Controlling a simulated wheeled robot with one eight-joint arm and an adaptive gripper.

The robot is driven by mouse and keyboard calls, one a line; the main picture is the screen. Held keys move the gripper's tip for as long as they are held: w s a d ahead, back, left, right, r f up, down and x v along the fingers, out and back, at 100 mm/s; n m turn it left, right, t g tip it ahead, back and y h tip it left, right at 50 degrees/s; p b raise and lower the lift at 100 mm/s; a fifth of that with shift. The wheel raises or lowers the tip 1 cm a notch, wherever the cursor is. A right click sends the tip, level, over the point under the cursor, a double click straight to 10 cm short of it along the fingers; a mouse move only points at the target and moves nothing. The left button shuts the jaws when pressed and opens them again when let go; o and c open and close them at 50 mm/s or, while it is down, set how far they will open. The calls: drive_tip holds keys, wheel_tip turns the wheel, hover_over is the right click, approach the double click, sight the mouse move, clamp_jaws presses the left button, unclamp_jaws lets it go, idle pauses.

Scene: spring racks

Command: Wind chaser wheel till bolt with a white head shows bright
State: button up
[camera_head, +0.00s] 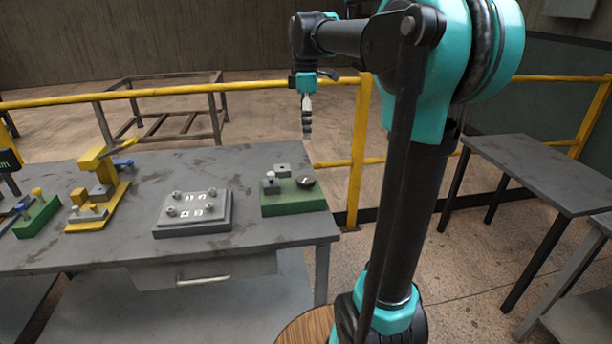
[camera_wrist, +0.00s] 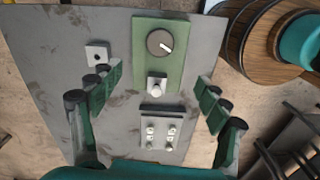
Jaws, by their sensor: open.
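A dark round wheel with a white pointer mark (camera_head: 305,182) sits on a green base (camera_head: 292,208) at the right end of the workbench. In the wrist view the wheel (camera_wrist: 160,43) is at the top centre, its white mark slanting down to the right. A bolt with a white head (camera_head: 270,176) stands on the same base, left of the wheel; in the wrist view it (camera_wrist: 156,90) is below the wheel. It looks pale; I cannot tell whether it glows. My gripper (camera_head: 307,133) is open, empty and pointing down, raised above the bench's far right edge, touching nothing.
A grey plate with several bolts and white labels (camera_head: 193,222) lies left of the green base. A small grey block with a hole (camera_wrist: 97,55) sits near the base. A yellow press (camera_head: 101,190) stands further left. A yellow rail (camera_head: 358,150) runs behind the bench.

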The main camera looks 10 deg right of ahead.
drive_tip(key=n, duration=0.3)
approach(306, 178)
wheel_tip(306, 178, down, 9)
drive_tip(key=shift+s+r, duration=0.1)
drive_tip(key=shift+r, duration=0.05)
idle(0.3)
drive_tip(key=c, duration=1.2)
drive_tip(key=shift+o, duration=0.2)
